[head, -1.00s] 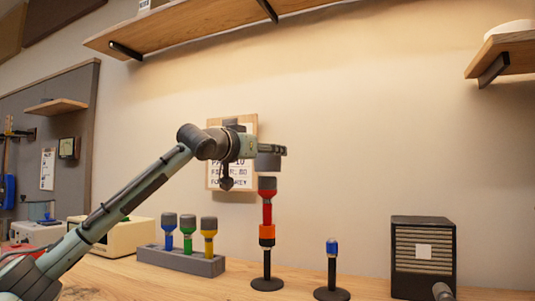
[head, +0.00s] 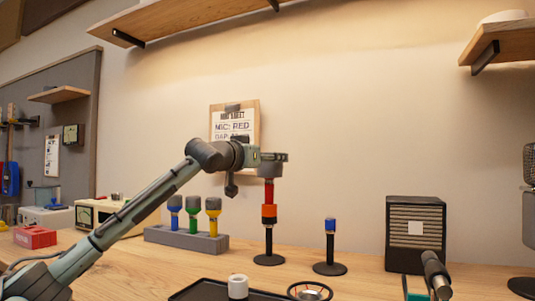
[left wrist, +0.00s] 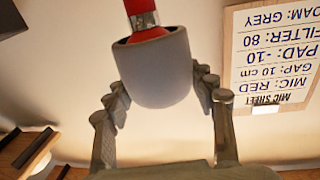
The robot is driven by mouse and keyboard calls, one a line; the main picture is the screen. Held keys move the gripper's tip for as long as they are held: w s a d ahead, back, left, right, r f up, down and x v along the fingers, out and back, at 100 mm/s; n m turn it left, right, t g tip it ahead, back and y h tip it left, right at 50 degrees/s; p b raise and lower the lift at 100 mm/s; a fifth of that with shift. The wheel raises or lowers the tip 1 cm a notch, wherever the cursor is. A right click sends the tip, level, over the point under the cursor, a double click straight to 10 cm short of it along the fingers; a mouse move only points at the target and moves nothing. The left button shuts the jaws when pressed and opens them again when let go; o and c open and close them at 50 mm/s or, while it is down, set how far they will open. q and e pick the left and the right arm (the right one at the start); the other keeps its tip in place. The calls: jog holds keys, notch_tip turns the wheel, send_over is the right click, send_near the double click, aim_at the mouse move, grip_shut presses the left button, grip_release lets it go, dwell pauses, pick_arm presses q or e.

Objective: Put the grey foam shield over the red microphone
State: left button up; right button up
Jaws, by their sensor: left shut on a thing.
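In the left wrist view the shield is a smooth grey cup between the two fingers (left wrist: 165,95). Its open end faces the red microphone (left wrist: 143,19), whose grey head is hidden inside the cup. How deep the head sits in the shield cannot be told.
A grey rack (head: 186,238) with blue, green and yellow microphones stands to the left. A blue-topped stand (head: 330,248) and a black amp (head: 415,230) are to the right. A dark tray (head: 215,291), white roll (head: 238,287) and round ring (head: 310,292) lie in front. A notice board (head: 250,113) hangs behind.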

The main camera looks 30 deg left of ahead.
pick_arm(q)
jog(key=shift+f, duration=0.15)
jog(key=o, duration=0.8)
jog(key=shift+o, duration=0.2)
jog(key=s+a, duration=0.1)
jog(key=s, duration=1.1)
